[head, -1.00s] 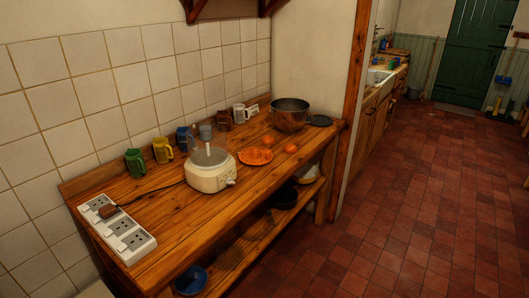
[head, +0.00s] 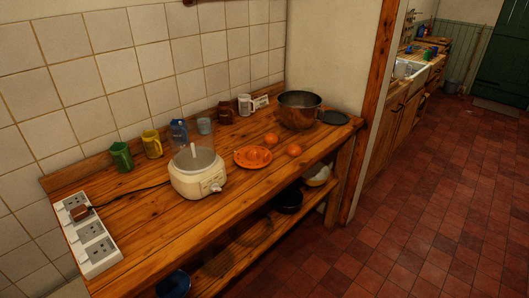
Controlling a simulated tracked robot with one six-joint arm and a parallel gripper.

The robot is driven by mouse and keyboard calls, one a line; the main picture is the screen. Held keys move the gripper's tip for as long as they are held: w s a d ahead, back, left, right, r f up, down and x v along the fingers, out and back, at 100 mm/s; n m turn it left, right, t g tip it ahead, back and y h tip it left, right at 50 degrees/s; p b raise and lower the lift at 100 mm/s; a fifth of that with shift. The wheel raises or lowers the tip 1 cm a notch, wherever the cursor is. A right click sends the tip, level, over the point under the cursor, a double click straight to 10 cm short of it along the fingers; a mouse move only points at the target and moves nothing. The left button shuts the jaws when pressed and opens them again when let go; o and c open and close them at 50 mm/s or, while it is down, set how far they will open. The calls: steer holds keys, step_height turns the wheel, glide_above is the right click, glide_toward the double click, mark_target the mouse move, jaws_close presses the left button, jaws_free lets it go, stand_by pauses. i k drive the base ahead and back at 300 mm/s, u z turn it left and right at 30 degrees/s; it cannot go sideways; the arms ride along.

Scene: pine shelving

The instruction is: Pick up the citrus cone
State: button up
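I cannot pick out the citrus cone for certain. A cream countertop appliance (head: 198,182) stands on the wooden counter, with a clear bowl on top and a white upright stem (head: 194,151) in it. An orange plate (head: 240,163) lies to its right with small orange pieces (head: 257,154) on it, too small to tell whether they are fruit or a part. Two oranges (head: 271,138) (head: 293,150) lie on the counter beyond the plate. My gripper is not in view.
A power strip (head: 88,236) with a plugged-in cord lies at the counter's left end. Green (head: 121,157) and yellow (head: 152,144) mugs and other cups line the wall. A metal pot (head: 299,110) stands at the far end. A lower shelf holds bowls. The tiled floor (head: 430,220) at right is clear.

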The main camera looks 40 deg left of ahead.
mark_target(252, 154)
steer(key=i, duration=1.95)
steer(key=u, duration=3.15)
